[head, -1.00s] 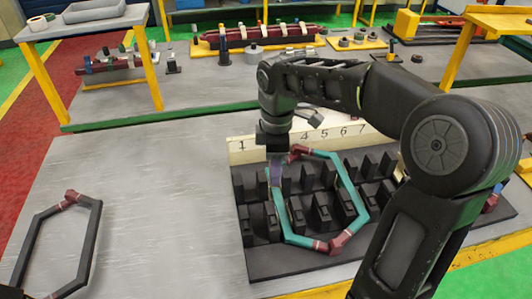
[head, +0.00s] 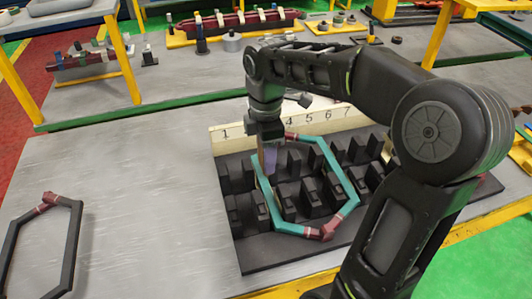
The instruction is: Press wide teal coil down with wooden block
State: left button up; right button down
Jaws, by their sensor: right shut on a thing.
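The wide teal coil (head: 345,183), a six-sided loop with dark red wrapped ends, lies over the black slotted stator block (head: 262,252). Its left side runs down among the black teeth; how deep it sits cannot be told. My right gripper (head: 267,142) points down above the coil's upper left side, shut on the wooden block (head: 268,160). The block is upright, and its lower end is at or very near the coil's left side; contact cannot be told. The fingertips are small and dark. My left gripper is out of view.
A numbered cream strip (head: 235,138) stands along the stator's back edge. A black six-sided coil (head: 74,245) lies on the grey table at far left. The table between it and the stator is clear. My right arm covers the stator's right part.

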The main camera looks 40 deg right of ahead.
notch_tip(320, 180, down, 3)
jog(key=shift+r+b, duration=0.15)
jog(key=shift+b, duration=0.8)
jog(key=shift+f+b, duration=1.4)
jog(key=shift+f, duration=0.85)
jog(key=shift+f, duration=0.65)
dwell(0.3)
notch_tip(320, 180, up, 12)
jog(key=p, duration=0.9)
jog(key=shift+f, duration=0.15)
jog(key=shift+w+a+f, duration=0.1)
